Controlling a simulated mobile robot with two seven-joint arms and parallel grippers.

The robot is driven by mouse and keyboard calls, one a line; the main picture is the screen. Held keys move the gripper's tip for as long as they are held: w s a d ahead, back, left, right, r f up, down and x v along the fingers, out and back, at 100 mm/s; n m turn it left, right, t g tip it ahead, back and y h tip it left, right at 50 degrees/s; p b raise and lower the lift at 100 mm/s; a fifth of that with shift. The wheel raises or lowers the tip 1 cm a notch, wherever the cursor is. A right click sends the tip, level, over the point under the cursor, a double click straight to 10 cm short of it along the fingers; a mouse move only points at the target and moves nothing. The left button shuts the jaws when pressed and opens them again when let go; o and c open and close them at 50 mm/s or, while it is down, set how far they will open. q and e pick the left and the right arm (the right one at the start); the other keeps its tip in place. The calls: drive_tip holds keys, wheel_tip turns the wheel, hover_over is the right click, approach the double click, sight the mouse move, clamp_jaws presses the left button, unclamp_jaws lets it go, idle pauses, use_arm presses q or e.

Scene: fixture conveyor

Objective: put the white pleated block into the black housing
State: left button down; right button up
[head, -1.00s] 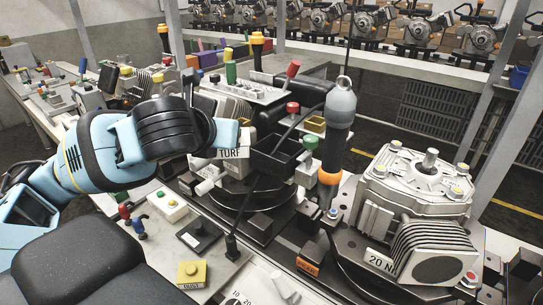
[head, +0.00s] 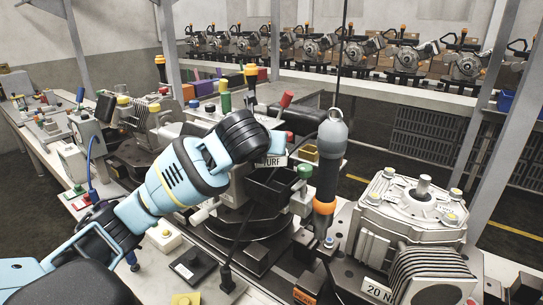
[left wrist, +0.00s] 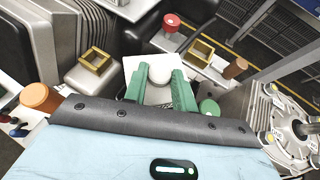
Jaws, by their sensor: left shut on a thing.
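My left gripper (head: 277,143) is above the fixture in the head view, its fingertips largely hidden by its own body. In the left wrist view its green fingers (left wrist: 162,88) are shut on the white pleated block (left wrist: 138,68), which shows between and beyond them. In the head view a pale edge of the block with a printed label (head: 272,162) shows below the gripper. The black housing (head: 268,190), an open-topped box, is just below and in front of the block. The block appears above the housing; the exact gap is unclear. My right gripper is not in view.
A hanging grey tool (head: 330,150) with an orange collar is close right of the housing. A green knob (head: 305,171) and a yellow open frame (head: 303,152) stand beside it. A large silver gearbox (head: 412,215) is at the right.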

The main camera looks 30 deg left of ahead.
sight(271, 159)
use_arm(q)
drive_tip(key=shift+w+d, duration=0.15)
drive_tip(key=shift+w, duration=0.6)
drive_tip(key=shift+f, duration=1.8)
drive_tip(key=shift+f, duration=0.6)
drive_tip(key=c, duration=1.1)
unclamp_jaws()
drive_tip(key=shift+r, duration=0.1)
drive_tip(key=shift+r, duration=0.35)
drive_tip(key=v, duration=1.2)
drive_tip(key=shift+r, duration=0.2)
